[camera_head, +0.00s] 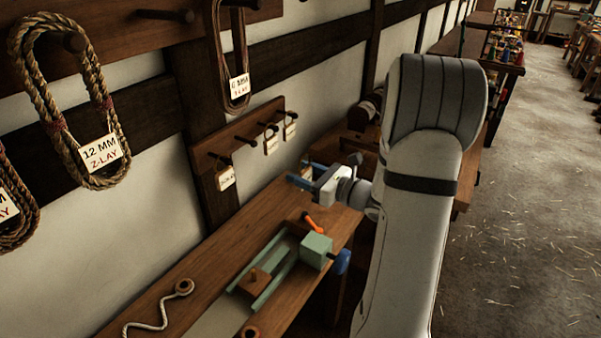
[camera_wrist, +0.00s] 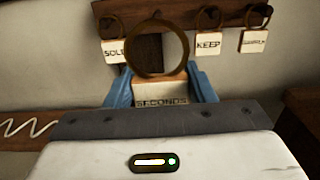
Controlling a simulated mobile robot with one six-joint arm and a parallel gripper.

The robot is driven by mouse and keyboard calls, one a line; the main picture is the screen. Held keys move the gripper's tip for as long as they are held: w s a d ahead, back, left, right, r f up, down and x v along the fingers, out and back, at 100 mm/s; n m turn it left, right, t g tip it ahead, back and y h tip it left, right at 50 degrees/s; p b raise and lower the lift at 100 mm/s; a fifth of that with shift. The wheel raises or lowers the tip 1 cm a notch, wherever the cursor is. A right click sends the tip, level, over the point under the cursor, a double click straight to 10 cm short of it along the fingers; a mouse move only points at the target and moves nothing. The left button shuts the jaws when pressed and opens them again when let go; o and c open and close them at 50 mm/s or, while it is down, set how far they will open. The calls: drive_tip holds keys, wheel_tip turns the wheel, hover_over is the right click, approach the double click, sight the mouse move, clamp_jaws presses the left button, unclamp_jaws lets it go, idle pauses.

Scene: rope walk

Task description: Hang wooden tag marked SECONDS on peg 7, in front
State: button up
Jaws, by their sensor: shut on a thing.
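The wooden tag marked SECONDS (camera_wrist: 162,97) is between the blue fingers of my gripper (camera_wrist: 162,86), shut on it. Its brown ring (camera_wrist: 128,48) stands up above the fingers. In the head view my gripper (camera_head: 304,178) is in front of the wall and right of the peg rail (camera_head: 232,138), apart from it. The rail has several dark pegs; one peg (camera_head: 246,140), second from the left, looks bare. No peg numbers are readable. In the wrist view the ring covers part of the rail (camera_wrist: 225,14) between the tags SOLD and KEEP.
Tags SOLD (camera_wrist: 114,51), KEEP (camera_wrist: 208,45) and one hard to read (camera_wrist: 254,41) hang from the rail. Below is a wooden bench (camera_head: 180,285) with a green vise-like fixture (camera_head: 316,248) and an orange-handled tool (camera_head: 313,223). Rope coils (camera_head: 97,100) hang at left.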

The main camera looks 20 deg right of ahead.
drive_tip(key=v, duration=1)
idle(0.7)
idle(0.9)
